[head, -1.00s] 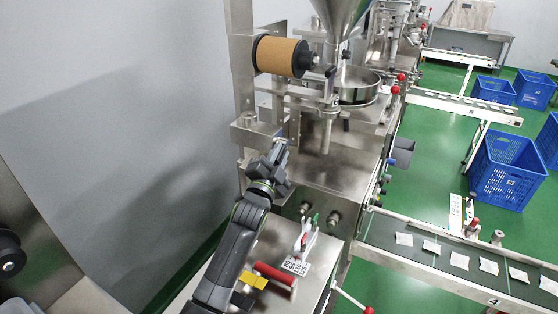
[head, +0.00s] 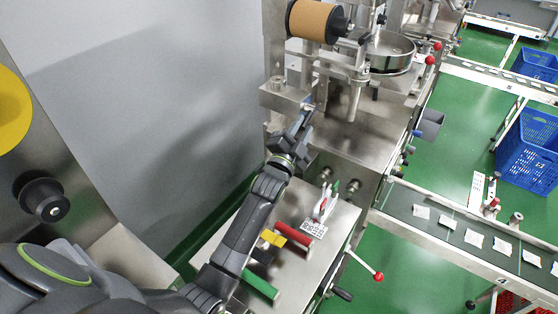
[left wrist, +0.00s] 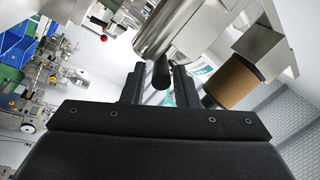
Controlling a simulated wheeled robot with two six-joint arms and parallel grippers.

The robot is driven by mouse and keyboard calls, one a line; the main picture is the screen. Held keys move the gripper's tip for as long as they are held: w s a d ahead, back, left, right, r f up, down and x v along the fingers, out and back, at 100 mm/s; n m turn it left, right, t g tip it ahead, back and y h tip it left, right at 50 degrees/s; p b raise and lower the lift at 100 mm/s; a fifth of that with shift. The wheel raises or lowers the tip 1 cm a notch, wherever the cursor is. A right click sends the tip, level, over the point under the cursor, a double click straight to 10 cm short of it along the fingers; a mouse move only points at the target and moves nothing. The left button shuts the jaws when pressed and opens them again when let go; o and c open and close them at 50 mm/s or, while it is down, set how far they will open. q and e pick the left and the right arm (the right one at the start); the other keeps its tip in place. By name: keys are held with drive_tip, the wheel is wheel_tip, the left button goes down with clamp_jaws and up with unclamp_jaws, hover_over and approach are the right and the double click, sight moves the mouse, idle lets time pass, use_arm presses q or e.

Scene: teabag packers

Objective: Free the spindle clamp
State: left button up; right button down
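The spindle carries a brown roll (head: 313,20) between black flanges, high on the steel machine. A dark fitting (head: 364,40) shows at its right end; I cannot tell for sure whether that is the clamp. My left gripper (head: 307,112) is below the roll, beside a steel block (head: 283,97) on the frame. In the left wrist view its two fingers (left wrist: 159,88) stand apart. A black rounded rod end (left wrist: 162,72) shows between them; contact cannot be told. The brown roll (left wrist: 231,80) is right of the fingers there. My right gripper is not in view.
A steel bowl (head: 389,53) stands right of the roll. Below are red (head: 295,234) and green (head: 261,282) handles, a toggle clamp (head: 324,200) and a red-knobbed lever (head: 378,276). A conveyor (head: 436,231) with packets runs right. A grey wall is left.

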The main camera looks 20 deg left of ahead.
use_arm(q)
drive_tip(key=shift+r+p+v, duration=0.15)
drive_tip(key=shift+p+v, duration=0.6)
drive_tip(key=shift+p, duration=0.3)
drive_tip(key=shift+r+p+v, duration=0.15)
drive_tip(key=shift+p+v, duration=0.65)
drive_tip(key=shift+p, duration=0.2)
drive_tip(key=v, duration=1.1)
drive_tip(key=shift+s+f+p, duration=0.3)
drive_tip(key=shift+s+f, duration=0.05)
